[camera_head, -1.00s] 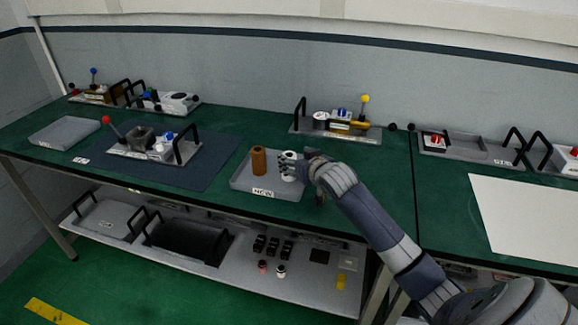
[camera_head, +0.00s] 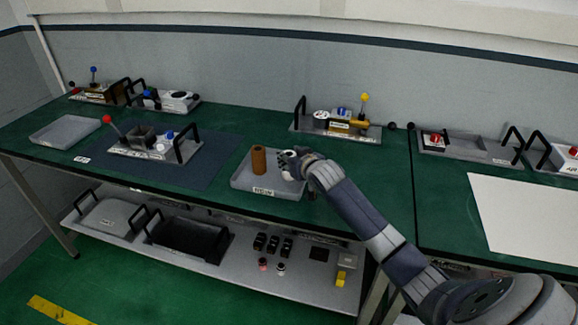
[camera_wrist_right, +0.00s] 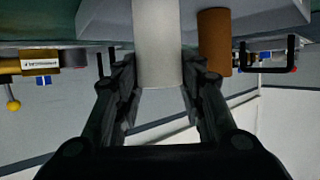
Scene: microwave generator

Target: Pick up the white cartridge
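The white cartridge (camera_wrist_right: 158,45) stands between the two fingers of my right gripper (camera_wrist_right: 160,75) in the right wrist view. Both fingers appear to press against its sides. In the head view my right gripper (camera_head: 288,158) is over the right part of a grey tray (camera_head: 240,185) and hides most of the white cartridge (camera_head: 287,176). I cannot tell whether it is clear of the tray floor. A brown cartridge (camera_head: 258,159) stands upright in the same tray, left of the gripper; it also shows in the right wrist view (camera_wrist_right: 214,45). My left gripper is not in view.
A fixture with a yellow-knobbed lever (camera_head: 364,99) stands behind the tray. Another fixture (camera_head: 150,147) sits on a dark mat to the left. An empty grey tray (camera_head: 66,133) lies far left. The green table between the tray and the back fixture is free.

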